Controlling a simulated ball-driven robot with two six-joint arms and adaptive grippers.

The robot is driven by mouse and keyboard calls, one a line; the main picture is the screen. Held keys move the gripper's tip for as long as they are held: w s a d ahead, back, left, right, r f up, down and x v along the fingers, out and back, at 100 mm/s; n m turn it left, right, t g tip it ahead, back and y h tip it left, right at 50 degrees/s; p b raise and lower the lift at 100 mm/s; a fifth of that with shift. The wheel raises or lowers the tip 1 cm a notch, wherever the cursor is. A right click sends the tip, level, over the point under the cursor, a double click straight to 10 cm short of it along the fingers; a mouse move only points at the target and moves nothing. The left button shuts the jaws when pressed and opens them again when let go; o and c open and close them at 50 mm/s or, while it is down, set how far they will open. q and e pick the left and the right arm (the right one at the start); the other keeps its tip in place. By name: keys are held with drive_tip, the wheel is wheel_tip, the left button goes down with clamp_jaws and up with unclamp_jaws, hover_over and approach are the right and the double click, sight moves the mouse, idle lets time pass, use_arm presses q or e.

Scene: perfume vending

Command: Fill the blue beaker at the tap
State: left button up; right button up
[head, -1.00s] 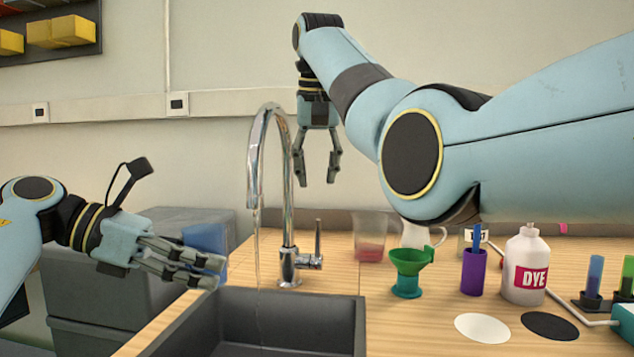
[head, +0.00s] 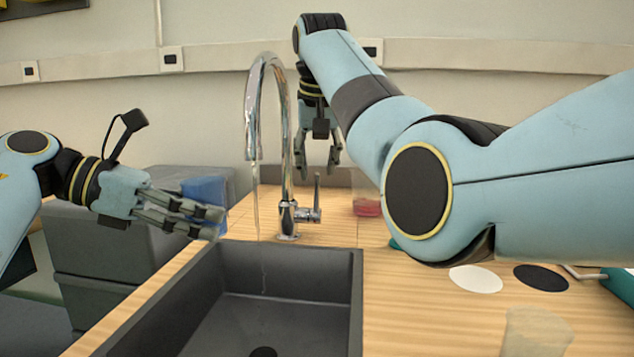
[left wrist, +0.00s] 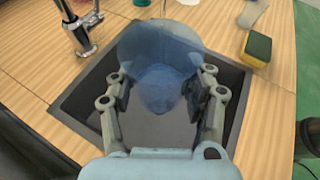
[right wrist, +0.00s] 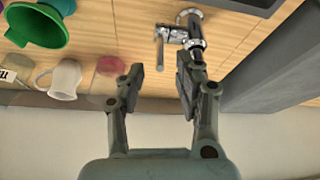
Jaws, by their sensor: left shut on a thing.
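The blue beaker (head: 207,190) is translucent and held by my left gripper (head: 205,222), which is shut on it left of the sink. In the left wrist view the beaker (left wrist: 160,60) sits between the fingers, over the sink's image. The chrome tap (head: 287,150) arches over the sink, and a thin water stream (head: 256,195) falls from its spout. Its lever (head: 317,190) points up on the right. My right gripper (head: 320,172) is open and empty just above and behind the lever; the right wrist view shows the lever (right wrist: 160,50) beyond its spread fingers (right wrist: 158,75).
The dark sink (head: 270,300) is set in the wooden counter. Grey bins (head: 100,250) stand left of it. A sponge (left wrist: 257,48) lies by the sink. A cup with pink liquid (head: 367,200) stands behind my right arm; a green funnel (right wrist: 38,25) and a white jug (right wrist: 66,80) are near.

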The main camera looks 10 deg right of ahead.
sight(317, 192)
drive_tip(key=shift+x, duration=2.4)
drive_tip(key=shift+c, duration=0.4)
clamp_jaws()
